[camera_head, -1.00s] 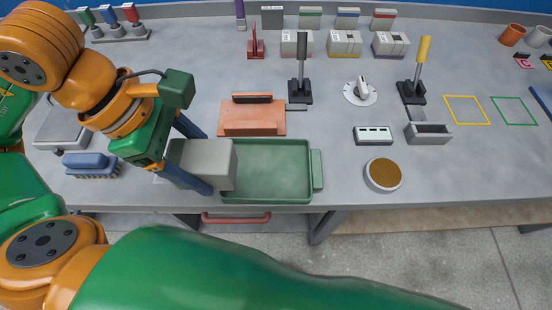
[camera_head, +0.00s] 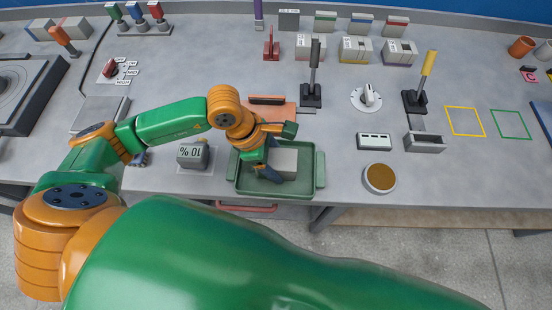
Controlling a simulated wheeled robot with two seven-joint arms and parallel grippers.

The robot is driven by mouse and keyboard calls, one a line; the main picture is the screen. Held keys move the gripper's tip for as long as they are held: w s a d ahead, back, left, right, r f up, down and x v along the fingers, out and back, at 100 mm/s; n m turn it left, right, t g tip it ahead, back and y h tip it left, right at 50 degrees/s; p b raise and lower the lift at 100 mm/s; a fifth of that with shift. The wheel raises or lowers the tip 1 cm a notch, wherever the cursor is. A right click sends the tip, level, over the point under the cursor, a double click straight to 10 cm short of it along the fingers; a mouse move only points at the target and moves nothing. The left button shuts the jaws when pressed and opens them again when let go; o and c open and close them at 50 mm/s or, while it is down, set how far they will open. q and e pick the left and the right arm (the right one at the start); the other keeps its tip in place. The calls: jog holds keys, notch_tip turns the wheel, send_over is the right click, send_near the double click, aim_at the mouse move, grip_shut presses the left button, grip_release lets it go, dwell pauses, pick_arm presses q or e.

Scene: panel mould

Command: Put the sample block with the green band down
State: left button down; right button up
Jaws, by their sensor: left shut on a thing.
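My left gripper (camera_head: 270,168) reaches in from the left, over the green tray (camera_head: 318,171). It is shut on a plain grey block (camera_head: 286,162), which is in or just above the tray; I cannot tell whether it touches the floor. No green band shows on the visible faces of this block. My right gripper is not in view.
Several banded blocks, one with a yellow band (camera_head: 356,50), stand at the back. A round brown-topped dish (camera_head: 380,178) and a grey open box (camera_head: 425,142) stand to the right, near yellow (camera_head: 465,121) and green outlines (camera_head: 511,124).

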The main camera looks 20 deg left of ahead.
pick_arm(q)
jog(key=shift+c, duration=0.2)
grip_release()
jog(key=shift+f, duration=0.1)
jog(key=shift+r, duration=0.2)
jog(key=b+v, duration=0.1)
jog(key=v, duration=1.1)
